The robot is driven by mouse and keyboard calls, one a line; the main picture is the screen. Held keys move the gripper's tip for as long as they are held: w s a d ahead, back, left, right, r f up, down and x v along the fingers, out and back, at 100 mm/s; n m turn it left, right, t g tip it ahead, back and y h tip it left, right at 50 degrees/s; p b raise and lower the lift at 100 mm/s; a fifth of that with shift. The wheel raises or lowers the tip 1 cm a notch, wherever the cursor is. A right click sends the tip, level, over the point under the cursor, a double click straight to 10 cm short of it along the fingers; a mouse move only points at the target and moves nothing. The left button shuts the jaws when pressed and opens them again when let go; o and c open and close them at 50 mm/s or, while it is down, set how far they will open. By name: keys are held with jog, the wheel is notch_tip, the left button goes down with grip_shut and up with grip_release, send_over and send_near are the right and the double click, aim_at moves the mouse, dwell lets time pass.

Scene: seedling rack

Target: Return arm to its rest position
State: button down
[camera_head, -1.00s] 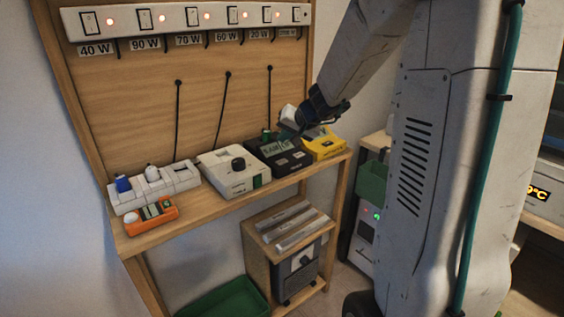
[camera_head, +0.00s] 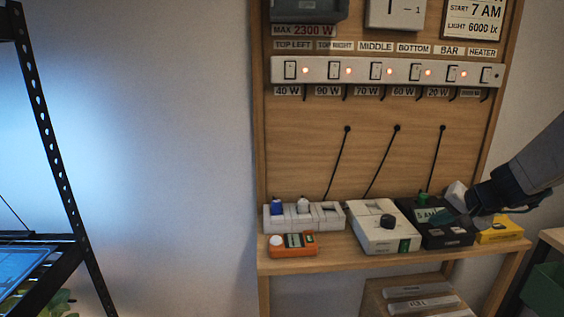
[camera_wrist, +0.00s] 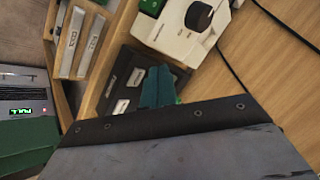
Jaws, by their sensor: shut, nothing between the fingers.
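My gripper (camera_head: 447,208) is at the right of the shelf in the head view, at the end of my arm coming in from the right edge. Its fingers are shut and hold nothing. They are in front of the black timer box (camera_head: 434,229), which has a green display and is partly hidden. In the wrist view the teal fingertips (camera_wrist: 157,88) show over the black box (camera_wrist: 128,82). I cannot tell whether they touch it.
A white box with a black knob (camera_head: 378,240), a yellow box (camera_head: 499,232), a white socket strip (camera_head: 290,217) and an orange meter (camera_head: 307,246) stand on the wooden shelf (camera_head: 340,262). A switch bar (camera_head: 330,71) hangs above. A black rack (camera_head: 62,180) stands at the left.

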jog(key=s+a+r+n+g+h, duration=0.1)
jog(key=s+a, duration=0.4)
jog(key=s, duration=0.5)
jog(key=s+a+r+n+g+h, duration=0.1)
jog(key=s+a+r+n+g, duration=0.2)
jog(key=s, duration=0.7)
jog(key=s+a+r+n+g+h, duration=0.1)
jog(key=s+a+r+n+g, duration=0.1)
jog(key=s+a, duration=0.5)
jog(key=s+n, duration=0.1)
jog(key=s, duration=0.2)
jog(key=shift+s+a+r+n, duration=0.2)
jog(key=shift+s+r+n, duration=0.1)
jog(key=shift+s+n, duration=0.1)
jog(key=shift+w+f, duration=0.1)
dwell(0.8)
